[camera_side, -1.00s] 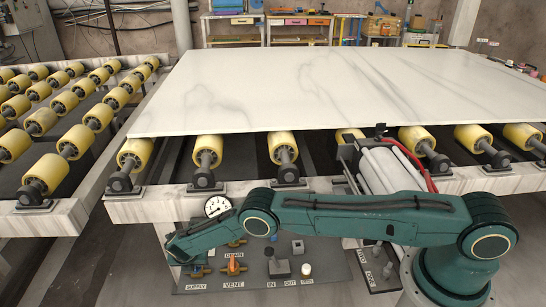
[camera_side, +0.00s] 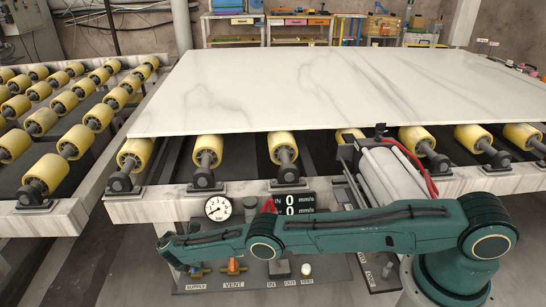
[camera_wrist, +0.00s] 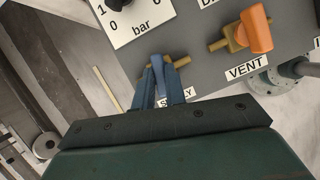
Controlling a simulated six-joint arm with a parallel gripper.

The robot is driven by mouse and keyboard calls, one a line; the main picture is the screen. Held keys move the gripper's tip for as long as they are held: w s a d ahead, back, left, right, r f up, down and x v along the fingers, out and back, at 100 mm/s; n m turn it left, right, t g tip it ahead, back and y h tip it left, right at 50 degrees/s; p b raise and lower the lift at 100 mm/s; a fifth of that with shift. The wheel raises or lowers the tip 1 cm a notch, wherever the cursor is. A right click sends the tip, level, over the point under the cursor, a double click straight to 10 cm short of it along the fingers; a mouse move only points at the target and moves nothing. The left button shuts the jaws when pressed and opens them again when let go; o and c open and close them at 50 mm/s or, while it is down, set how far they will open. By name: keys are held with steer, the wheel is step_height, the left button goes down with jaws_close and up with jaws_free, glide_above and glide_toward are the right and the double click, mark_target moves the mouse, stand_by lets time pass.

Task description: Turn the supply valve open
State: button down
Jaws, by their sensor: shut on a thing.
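The supply valve is at the lower left of the control panel, partly hidden by my arm in the side view, with brass fittings (camera_side: 196,271) showing above the SUPPLY label. In the wrist view its brass body (camera_wrist: 182,63) shows beside the fingers. My gripper (camera_wrist: 161,88) is shut on the valve's blue handle (camera_wrist: 160,94), which stands between the blue-grey fingers. The fingers partly cover the SUPPLY label. In the side view my wrist hides most of the grip, and I cannot tell the handle's exact angle there.
The orange-handled VENT valve (camera_wrist: 254,30) sits close to the right. A pressure gauge (camera_side: 217,208) stands above the panel, beside a display (camera_side: 292,205) reading zeros. The panel (camera_side: 335,270) has further knobs to the right. A marble slab (camera_side: 330,90) lies on yellow rollers behind.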

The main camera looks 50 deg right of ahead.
stand_by(0.4)
steer(key=c, duration=1.4)
jaws_free()
steer(key=shift+c, duration=0.2)
steer(key=shift+a+r, duration=0.1)
steer(key=shift+r, duration=0.15)
steer(key=v, duration=1.3)
steer(key=shift+r, duration=0.2)
